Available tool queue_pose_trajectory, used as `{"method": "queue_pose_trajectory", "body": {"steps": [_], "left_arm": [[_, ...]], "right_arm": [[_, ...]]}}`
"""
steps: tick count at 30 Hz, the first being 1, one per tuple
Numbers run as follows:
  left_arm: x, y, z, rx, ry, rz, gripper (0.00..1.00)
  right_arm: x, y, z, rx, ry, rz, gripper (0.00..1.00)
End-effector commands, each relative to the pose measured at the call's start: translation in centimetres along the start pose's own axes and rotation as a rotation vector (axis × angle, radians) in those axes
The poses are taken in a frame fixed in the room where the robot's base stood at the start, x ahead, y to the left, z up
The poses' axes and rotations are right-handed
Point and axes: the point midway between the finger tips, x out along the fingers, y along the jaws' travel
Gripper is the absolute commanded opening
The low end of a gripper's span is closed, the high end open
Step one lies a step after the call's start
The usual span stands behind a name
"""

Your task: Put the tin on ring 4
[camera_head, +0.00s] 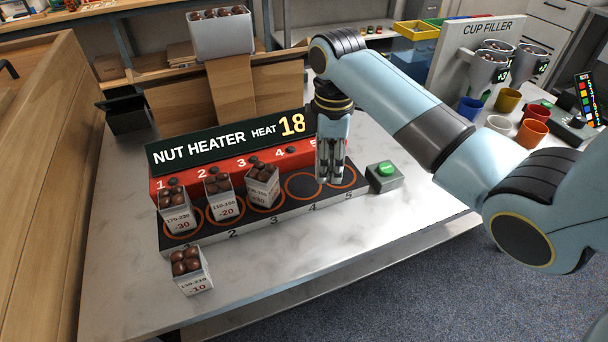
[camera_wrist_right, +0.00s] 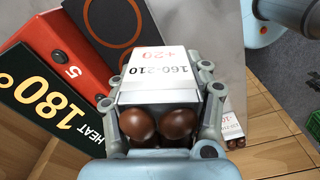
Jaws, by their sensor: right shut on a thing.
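My right gripper (camera_head: 331,180) hangs over the black heater plate (camera_head: 285,215), near rings 4 and 5. In the wrist view it is shut on a white tin (camera_wrist_right: 168,88) labelled 160-210 and +20, with brown chestnuts showing at its open end. In the head view the gripper largely hides this tin. Ring 4 (camera_head: 288,187) is empty, an orange circle. Ring 5 (camera_head: 353,181) is partly behind the fingers; a ring beside button 5 (camera_wrist_right: 72,71) also shows in the wrist view. My left gripper is not in view.
Filled tins stand on ring 1 (camera_head: 175,213), ring 2 (camera_head: 221,203) and ring 3 (camera_head: 262,192). Another tin (camera_head: 193,279) stands in front of the plate. A green button box (camera_head: 384,180) sits right of it. The red Nut Heater panel (camera_head: 215,175) stands behind.

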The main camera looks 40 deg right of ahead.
Motion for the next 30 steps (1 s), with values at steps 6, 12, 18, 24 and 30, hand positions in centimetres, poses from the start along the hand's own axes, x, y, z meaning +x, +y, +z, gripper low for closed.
{"method": "queue_pose_trajectory", "body": {"steps": [6, 12, 18, 24, 30], "left_arm": [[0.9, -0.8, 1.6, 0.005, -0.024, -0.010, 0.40], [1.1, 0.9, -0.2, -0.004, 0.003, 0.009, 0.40], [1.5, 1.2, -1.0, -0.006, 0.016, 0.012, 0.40], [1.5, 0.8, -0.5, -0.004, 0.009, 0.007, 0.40], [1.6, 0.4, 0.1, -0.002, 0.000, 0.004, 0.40]], "right_arm": [[2.9, 2.5, -4.0, -0.001, 0.000, 0.000, 0.13], [4.0, 3.1, -5.1, -0.001, -0.003, 0.000, 0.13], [7.0, 3.1, -5.1, 0.000, -0.003, 0.000, 0.13], [7.6, 3.1, -5.1, -0.001, -0.001, 0.003, 0.13], [7.8, 3.1, -5.1, -0.001, -0.002, 0.002, 0.13]]}}
